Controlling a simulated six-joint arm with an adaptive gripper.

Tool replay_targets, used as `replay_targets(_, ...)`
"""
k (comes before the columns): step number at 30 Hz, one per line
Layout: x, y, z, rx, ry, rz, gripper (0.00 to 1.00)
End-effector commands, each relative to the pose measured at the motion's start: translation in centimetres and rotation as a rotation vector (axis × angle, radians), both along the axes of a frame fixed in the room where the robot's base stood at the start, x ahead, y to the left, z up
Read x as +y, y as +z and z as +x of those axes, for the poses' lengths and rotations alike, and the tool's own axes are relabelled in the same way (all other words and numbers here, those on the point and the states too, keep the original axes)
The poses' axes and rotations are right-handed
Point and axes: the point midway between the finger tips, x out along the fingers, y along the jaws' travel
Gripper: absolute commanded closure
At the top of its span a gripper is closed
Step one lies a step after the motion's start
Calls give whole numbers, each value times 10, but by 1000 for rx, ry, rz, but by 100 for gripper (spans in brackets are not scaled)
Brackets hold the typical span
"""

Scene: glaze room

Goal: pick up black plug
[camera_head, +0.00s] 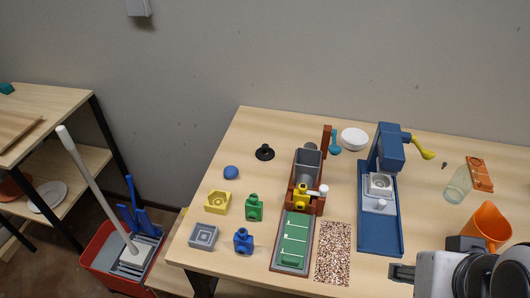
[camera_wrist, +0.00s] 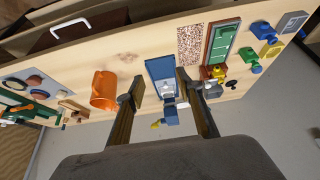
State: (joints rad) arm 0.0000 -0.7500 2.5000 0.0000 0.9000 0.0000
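The black plug (camera_head: 265,152) stands on the table near its back left, a flat round base with a short knob on top. Nothing touches it. A small dark shape at the right of the wrist view, past the yellow and red pieces, looks like the same plug (camera_wrist: 231,84). My gripper (camera_wrist: 160,84) is open and empty, its two fingers apart on either side of the blue machine in the wrist view. In the head view my arm is at the lower right, far from the plug.
A blue ball (camera_head: 231,172) lies left of the plug. A red-brown press (camera_head: 321,168) with a grey hopper stands to its right, then a white bowl (camera_head: 354,139) and a blue machine (camera_head: 379,235). An orange jug (camera_head: 487,226) is by my arm. Bare table surrounds the plug.

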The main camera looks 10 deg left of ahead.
Motion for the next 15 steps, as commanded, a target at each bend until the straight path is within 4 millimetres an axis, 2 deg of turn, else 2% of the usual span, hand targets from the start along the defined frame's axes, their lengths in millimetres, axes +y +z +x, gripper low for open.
replay_targets(9, 1, 1, 2, -2, -7, 7, 64)
replay_targets(15, 8, 5, 21, -21, -69, 62, 64)
